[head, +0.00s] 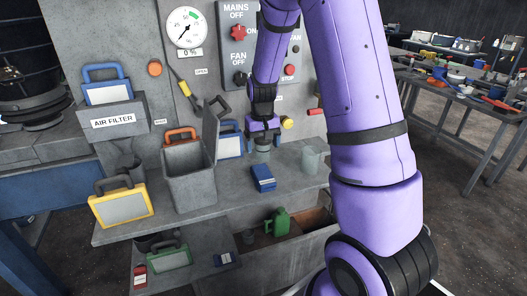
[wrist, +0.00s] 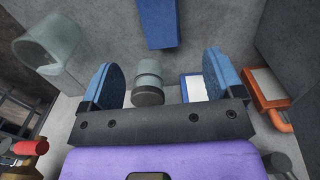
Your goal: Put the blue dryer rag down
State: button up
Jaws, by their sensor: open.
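The blue dryer rag (head: 263,178) looks like a folded blue block lying on the grey bench near its front edge. It also shows at the top of the wrist view (wrist: 158,22), beyond the gap between my fingers. My gripper (head: 263,141) is behind the rag in the head view, pointing down close above the bench, apart from the rag. In the wrist view my gripper (wrist: 162,76) has its two blue finger pads wide apart, with nothing held. A grey-green cylinder with a dark end (wrist: 148,82) shows between the fingers.
A clear jar (head: 312,155) stands right of my gripper. A grey open-lidded bin (head: 190,190), a blue-framed filter (head: 230,145) and an orange-framed one (head: 180,136) stand to the left. A yellow-framed filter (head: 122,207) is at the left front. Bench around the rag is clear.

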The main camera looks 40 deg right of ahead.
jog(key=s+a+r+n+t, duration=0.1)
jog(key=s+a+r, duration=0.35)
jog(key=r, duration=0.45)
jog(key=s+a+r+n+t, duration=0.1)
jog(key=s+a+r+t, duration=0.1)
jog(key=s+a+r, duration=0.5)
jog(key=s+r+t, duration=0.1)
jog(key=s+r, duration=0.3)
jog(key=s, duration=0.3)
jog(key=s+a+r+n+t, duration=0.1)
jog(key=s+r, duration=0.3)
jog(key=s, duration=0.4)
jog(key=shift+s+a+r, duration=0.15)
jog(key=shift+s+a, duration=0.05)
jog(key=shift+a, duration=0.1)
jog(key=shift+o, duration=0.4)
jog(key=shift+w, duration=0.15)
